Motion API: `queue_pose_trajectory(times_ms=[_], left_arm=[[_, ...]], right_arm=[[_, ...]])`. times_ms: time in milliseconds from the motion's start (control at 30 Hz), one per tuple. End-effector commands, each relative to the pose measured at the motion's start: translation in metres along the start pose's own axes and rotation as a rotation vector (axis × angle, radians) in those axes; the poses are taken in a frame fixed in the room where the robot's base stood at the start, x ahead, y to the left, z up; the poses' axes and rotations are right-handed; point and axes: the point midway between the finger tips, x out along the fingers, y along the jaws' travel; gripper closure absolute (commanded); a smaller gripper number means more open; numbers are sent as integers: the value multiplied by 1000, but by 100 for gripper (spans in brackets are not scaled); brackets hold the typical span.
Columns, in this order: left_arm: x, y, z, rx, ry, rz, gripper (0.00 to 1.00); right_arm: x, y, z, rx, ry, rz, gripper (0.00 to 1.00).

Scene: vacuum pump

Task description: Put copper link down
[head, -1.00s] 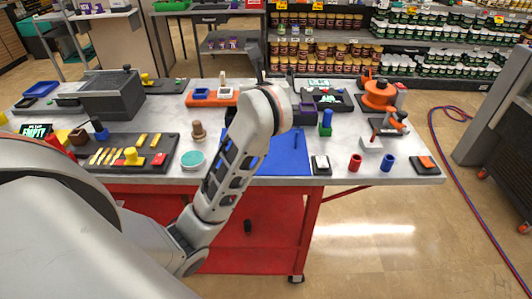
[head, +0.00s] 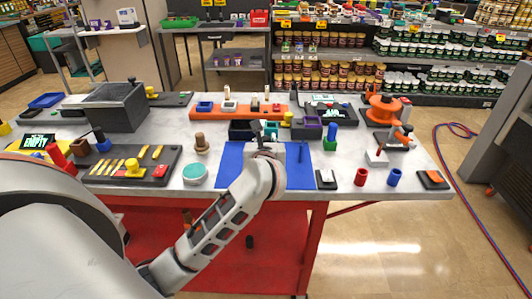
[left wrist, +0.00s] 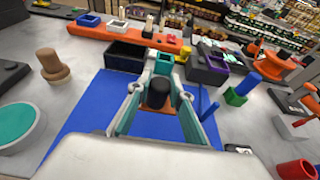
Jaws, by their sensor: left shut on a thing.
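My left gripper (head: 264,134) is over the far part of the blue mat (head: 229,172), which also shows in the left wrist view (left wrist: 80,120). In that view its two pale fingers are shut on a copper-brown piece (left wrist: 155,101), which I take to be the copper link. A black cylinder (left wrist: 158,88) stands up in front of the piece and hides part of it. I cannot tell whether the piece touches the mat. The head view shows the held piece poorly. My right gripper is not in view.
Behind the mat stand small bins, one dark (head: 240,130) and one purple (head: 312,121), and a long orange block (head: 250,107). A blue rod (head: 300,152) is at the mat's right. A teal disc (head: 195,172) lies left. The mat's near left is bare.

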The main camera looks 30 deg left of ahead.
Motion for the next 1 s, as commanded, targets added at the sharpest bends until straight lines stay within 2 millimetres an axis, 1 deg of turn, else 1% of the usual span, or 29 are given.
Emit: queue_pose_trajectory(times_ms=[200, 300, 600, 733, 767, 800, 833, 1000], left_arm=[[9, 0, -30, 5, 3, 1, 100], [12, 0, -39, 4, 2, 0, 100], [12, 0, -40, 1, 0, -1, 100], [13, 0, -44, 1, 1, 0, 100], [13, 0, -45, 1, 1, 0, 77], [13, 0, -44, 1, 1, 0, 67], [13, 0, -44, 1, 1, 0, 63], [13, 0, -43, 1, 1, 0, 63]], right_arm=[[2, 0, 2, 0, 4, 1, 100], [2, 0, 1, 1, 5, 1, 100], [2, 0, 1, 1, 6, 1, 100], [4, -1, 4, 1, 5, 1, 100], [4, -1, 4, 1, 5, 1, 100], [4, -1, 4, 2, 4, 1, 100], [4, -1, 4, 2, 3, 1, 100], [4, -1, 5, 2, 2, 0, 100]])
